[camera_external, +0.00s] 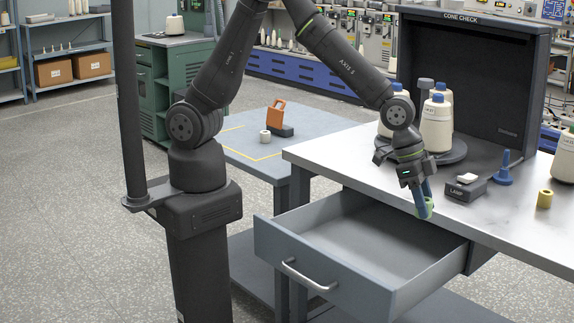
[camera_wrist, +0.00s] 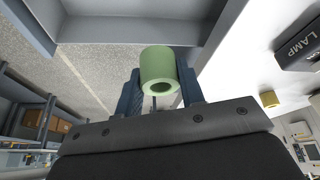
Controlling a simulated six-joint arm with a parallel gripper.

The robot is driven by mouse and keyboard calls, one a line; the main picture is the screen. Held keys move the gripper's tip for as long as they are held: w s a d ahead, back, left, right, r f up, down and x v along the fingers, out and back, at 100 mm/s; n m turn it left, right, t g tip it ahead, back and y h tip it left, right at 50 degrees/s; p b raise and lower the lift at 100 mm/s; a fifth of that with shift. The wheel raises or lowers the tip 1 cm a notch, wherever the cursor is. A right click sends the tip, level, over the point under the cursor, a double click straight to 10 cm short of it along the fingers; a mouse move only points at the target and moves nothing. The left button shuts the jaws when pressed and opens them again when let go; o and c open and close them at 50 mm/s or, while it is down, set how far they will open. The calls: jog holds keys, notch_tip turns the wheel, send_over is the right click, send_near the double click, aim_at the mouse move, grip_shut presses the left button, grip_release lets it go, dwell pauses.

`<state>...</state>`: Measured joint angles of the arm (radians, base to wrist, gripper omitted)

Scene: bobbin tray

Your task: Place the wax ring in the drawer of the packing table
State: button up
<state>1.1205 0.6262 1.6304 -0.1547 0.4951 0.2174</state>
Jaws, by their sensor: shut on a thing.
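My gripper (camera_external: 425,198) points down at the front edge of the packing table (camera_external: 350,165), above the right back part of its drawer (camera_external: 340,238). Its blue fingers are shut on a pale green hollow ring (camera_external: 425,211). In the wrist view the green ring (camera_wrist: 157,66) sits between the fingers, its hole showing. The drawer is pulled open and its visible floor is bare. A yellow ring (camera_external: 544,198) stands on the tabletop at the right. A whitish ring (camera_external: 265,136) stands on the low blue-grey table. No label shows which ring is wax.
On the tabletop are a dark LAMP block (camera_external: 465,189), a blue spindle-like piece (camera_external: 503,170) and cones (camera_external: 437,122) before the CONE CHECK booth (camera_external: 480,75). The drawer's interior is free.

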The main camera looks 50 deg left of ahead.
send_over(328, 249)
jog(key=s+d, duration=0.4)
notch_tip(328, 249, down, 7)
jog(key=shift+t, duration=0.3)
jog(key=shift+f, duration=4.85)
jog(key=shift+f, duration=0.2)
jog(key=o, duration=1)
jog(key=shift+c, duration=0.2)
jog(key=shift+r, duration=0.1)
jog(key=v, duration=0.7)
jog(key=shift+r, duration=0.35)
